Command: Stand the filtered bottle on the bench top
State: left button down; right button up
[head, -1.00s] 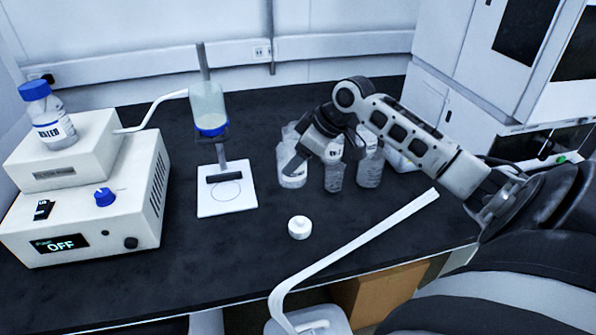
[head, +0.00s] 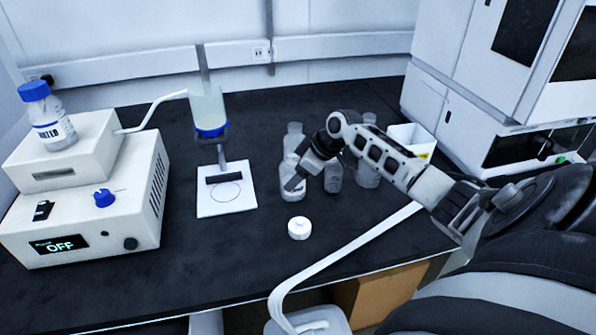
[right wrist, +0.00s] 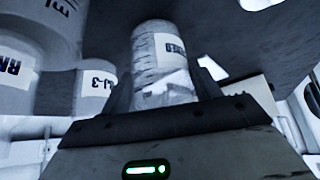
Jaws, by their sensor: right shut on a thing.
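My right gripper (head: 292,183) is at the left end of the bottle group in the head view. It is shut on a clear bottle with a pale label (head: 291,190), which stands upright at the bench top. In the right wrist view the bottle (right wrist: 158,75) is between the two fingers; its label print is too blurred to read. Whether its base touches the black bench top (head: 240,240) cannot be told. The gripper hides part of the bottle. My left gripper is not in view.
Other clear bottles stand close by: one behind (head: 294,133), two to the right (head: 333,180), (head: 368,176). A white cap (head: 299,228) lies in front. A filter stand (head: 226,200) and a pump unit (head: 85,205) are left. A white box (head: 412,138) is right.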

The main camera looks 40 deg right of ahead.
jog(key=o, duration=1.2)
jog(key=shift+f, duration=0.1)
jog(key=shift+r, duration=0.2)
jog(key=v, duration=1.2)
jog(key=shift+f, duration=0.1)
